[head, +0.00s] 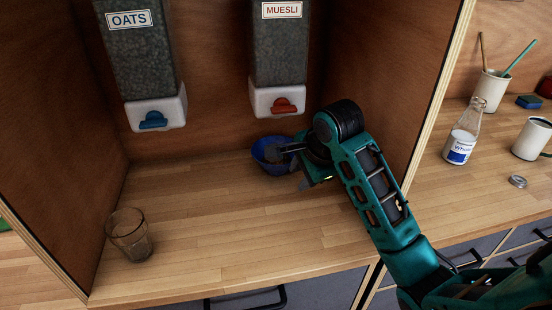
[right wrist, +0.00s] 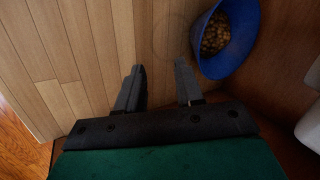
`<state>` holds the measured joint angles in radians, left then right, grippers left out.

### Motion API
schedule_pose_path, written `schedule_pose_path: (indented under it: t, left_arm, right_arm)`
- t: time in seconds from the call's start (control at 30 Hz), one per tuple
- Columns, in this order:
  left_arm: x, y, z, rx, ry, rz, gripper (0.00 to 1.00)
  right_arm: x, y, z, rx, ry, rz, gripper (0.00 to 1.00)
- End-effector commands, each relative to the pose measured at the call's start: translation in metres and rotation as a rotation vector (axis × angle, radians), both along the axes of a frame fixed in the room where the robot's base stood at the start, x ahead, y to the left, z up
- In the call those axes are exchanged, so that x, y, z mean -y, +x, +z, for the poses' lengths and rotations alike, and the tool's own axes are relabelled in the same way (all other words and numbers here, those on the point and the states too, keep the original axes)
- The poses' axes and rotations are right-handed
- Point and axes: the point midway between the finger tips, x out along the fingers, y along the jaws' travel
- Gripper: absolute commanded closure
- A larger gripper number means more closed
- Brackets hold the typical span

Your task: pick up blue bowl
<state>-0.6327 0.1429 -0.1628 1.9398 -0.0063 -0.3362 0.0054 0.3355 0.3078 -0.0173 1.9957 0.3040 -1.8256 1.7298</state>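The blue bowl (head: 262,155) stands at the back of the wooden counter, below the muesli dispenser (head: 278,60). In the right wrist view the bowl (right wrist: 225,68) is at the upper right and holds brown, grainy food. My right gripper (head: 292,160) is at the bowl's right side in the head view and covers part of it. In the right wrist view my right gripper (right wrist: 159,66) is open, with bare counter between its fingers. The bowl lies outside them, close beside the right-hand finger; I cannot tell whether they touch. My left gripper is not in view.
An oats dispenser (head: 143,60) hangs at the left. An empty glass (head: 130,235) stands at the front left. Wooden side walls close in the alcove. Beyond the right wall are a bottle (head: 462,138), a white mug (head: 531,138) and a utensil cup (head: 491,90). The middle counter is clear.

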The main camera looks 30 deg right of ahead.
Motion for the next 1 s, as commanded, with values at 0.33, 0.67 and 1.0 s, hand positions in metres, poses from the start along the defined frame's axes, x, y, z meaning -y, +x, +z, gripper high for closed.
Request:
schedule_pose_path:
  t: [0.33,0.67,1.0]
  left_arm:
    - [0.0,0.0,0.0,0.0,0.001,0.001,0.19]
    - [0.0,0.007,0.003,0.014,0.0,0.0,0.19]
    - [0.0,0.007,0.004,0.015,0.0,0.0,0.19]
  right_arm:
    - [0.0,0.031,0.0,0.001,0.0,0.001,0.64]
    - [0.001,0.066,-0.01,-0.005,-0.001,0.0,0.64]
    - [0.001,0.075,-0.027,0.0,-0.001,0.002,0.64]
